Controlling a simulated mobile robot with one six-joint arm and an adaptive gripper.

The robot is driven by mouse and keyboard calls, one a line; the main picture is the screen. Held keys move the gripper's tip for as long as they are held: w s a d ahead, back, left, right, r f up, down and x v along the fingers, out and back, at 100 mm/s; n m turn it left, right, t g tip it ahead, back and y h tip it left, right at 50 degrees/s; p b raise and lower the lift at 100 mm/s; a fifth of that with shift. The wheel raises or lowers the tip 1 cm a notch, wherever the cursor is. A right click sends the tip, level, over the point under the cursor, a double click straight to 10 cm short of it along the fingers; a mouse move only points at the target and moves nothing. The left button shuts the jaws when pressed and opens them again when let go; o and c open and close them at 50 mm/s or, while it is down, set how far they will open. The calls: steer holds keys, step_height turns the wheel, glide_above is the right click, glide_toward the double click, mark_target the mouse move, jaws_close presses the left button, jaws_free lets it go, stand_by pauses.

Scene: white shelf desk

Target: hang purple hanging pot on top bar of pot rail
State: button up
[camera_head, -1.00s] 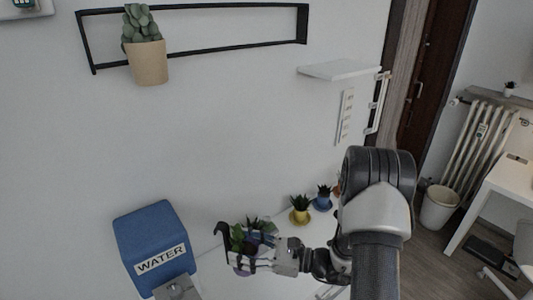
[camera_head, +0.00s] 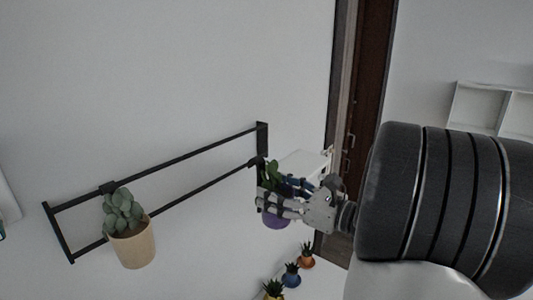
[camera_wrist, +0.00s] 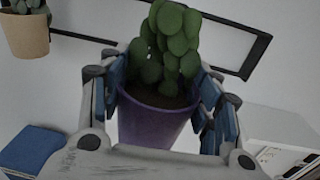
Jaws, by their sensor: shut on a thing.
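The purple hanging pot (camera_head: 275,221), with a green plant in it, is in my gripper (camera_head: 270,205). In the wrist view the pot (camera_wrist: 150,124) sits upright between the blue-padded fingers. A dark hook (camera_head: 257,161) rises beside its plant, near the right end of the lower bar; whether it touches cannot be told. The black pot rail (camera_head: 70,246) is on the wall, with its top bar (camera_head: 185,157) above the pot. In the wrist view part of the rail (camera_wrist: 268,45) shows behind the plant.
A tan pot (camera_head: 134,247) with a succulent hangs at the rail's left end. Small potted plants, orange (camera_head: 306,262), blue (camera_head: 290,280) and yellow, stand below. The top bar's middle is free.

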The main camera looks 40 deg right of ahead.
steer(key=r, duration=0.3)
steer(key=shift+s+d+r+m+h+p, duration=0.2)
steer(key=shift+d+m+h+p, duration=0.1)
steer(key=shift+h+p, duration=0.1)
steer(key=w+a+f+b, duration=0.2)
steer(key=w, duration=1.3)
steer(key=shift+w+f, duration=0.3)
steer(key=shift+f, duration=0.05)
stand_by(0.4)
steer(key=o, duration=1.5)
steer(key=shift+c, duration=0.2)
steer(key=shift+f, duration=0.1)
